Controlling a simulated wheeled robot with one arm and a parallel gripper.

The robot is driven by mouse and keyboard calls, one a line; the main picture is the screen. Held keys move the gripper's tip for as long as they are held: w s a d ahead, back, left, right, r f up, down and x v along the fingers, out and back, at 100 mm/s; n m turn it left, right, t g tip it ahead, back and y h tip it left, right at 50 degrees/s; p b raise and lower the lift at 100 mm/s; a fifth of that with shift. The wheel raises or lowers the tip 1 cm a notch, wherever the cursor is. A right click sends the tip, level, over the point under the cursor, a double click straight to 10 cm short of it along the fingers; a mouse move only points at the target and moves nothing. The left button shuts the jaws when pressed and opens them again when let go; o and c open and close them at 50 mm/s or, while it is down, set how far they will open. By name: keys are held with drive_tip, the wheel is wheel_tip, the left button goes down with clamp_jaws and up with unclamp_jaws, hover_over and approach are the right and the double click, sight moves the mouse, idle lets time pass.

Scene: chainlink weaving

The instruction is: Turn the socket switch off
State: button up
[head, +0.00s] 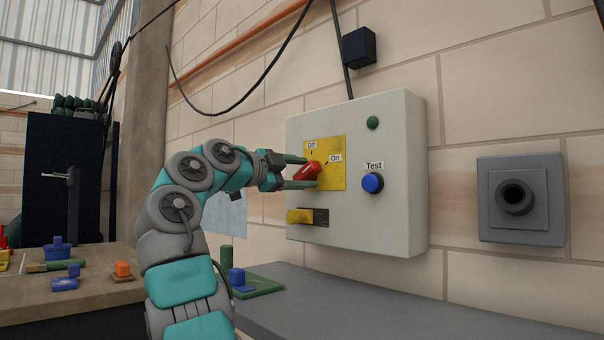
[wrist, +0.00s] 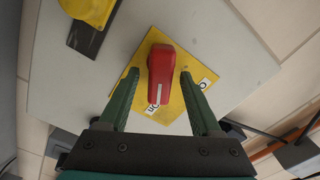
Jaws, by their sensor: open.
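The red socket switch (head: 309,170) sits on a yellow plate (head: 332,178) on the front of a pale grey box. Labels "Off" (head: 311,145) and "On" (head: 335,158) are beside it. Its knob is tilted, with its upper end toward the "On" label. My gripper (head: 301,171) is open, one green finger above the knob and one below it. In the wrist view the red knob (wrist: 160,80) lies between the two open fingers (wrist: 160,72), with a small gap on each side. The "Off" label there is partly hidden by a finger.
The box (head: 392,200) also carries a blue "Test" button (head: 372,183), a green lamp (head: 374,123) and a yellow handle (head: 300,216) below the switch. A grey wall socket (head: 520,198) is to the right. A workbench with blocks (head: 95,290) is at left.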

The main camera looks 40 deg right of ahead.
drive_tip(key=shift+c, duration=0.2)
clamp_jaws()
drive_tip(key=shift+n, duration=0.3)
drive_tip(key=n, duration=0.3)
drive_tip(key=n+p, duration=0.1)
drive_tip(key=n, duration=0.1)
drive_tip(key=shift+w+r+n, duration=0.15)
drive_tip(key=shift+r+n, duration=0.15)
drive_tip(key=shift+r, duration=0.05)
drive_tip(key=n+p, duration=0.1)
drive_tip(key=n, duration=0.1)
drive_tip(key=n+p, duration=0.1)
drive_tip(key=n, duration=0.2)
drive_tip(key=shift+w+n, duration=0.3)
drive_tip(key=shift+w, duration=0.1)
drive_tip(key=shift+n, duration=0.3)
drive_tip(key=shift+o, duration=0.2)
unclamp_jaws()
